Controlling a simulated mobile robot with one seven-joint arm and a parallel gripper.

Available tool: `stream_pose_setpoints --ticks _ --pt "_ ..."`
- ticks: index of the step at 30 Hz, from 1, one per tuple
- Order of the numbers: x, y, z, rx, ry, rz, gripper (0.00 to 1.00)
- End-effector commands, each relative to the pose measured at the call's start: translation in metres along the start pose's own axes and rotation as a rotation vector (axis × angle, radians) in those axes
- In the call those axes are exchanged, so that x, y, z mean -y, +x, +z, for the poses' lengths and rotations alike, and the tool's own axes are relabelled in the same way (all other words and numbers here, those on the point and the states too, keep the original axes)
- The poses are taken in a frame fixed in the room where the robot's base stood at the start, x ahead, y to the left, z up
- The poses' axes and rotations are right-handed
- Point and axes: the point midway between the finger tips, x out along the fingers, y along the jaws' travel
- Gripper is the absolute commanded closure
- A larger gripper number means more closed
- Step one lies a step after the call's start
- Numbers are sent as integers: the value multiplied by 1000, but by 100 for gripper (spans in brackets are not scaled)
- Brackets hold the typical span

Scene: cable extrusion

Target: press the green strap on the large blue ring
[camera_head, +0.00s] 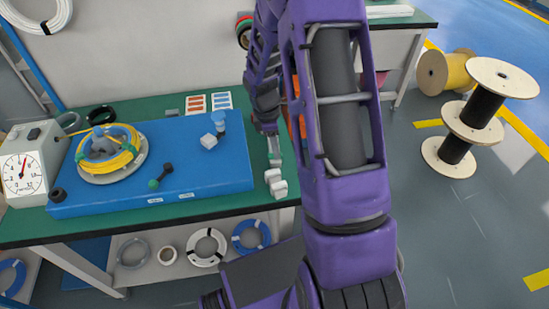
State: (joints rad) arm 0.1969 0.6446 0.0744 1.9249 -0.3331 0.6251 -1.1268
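Another blue ring (10,277) is at the lower left, cut off by the picture edge. I cannot make out a green strap on either, and cannot tell which is the large one. My gripper (275,182) points down near the table's front edge, right of the blue board and apart from both rings.
A dial gauge (24,176) stands left. Wooden spools (447,157) stand right on open floor.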

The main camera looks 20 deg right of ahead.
Motion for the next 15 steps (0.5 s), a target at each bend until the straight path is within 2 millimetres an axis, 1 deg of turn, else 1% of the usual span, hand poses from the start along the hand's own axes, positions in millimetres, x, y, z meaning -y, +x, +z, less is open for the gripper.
stream_pose_setpoints --ticks 15 --pt "0 14 -2 0 0 -1 60"
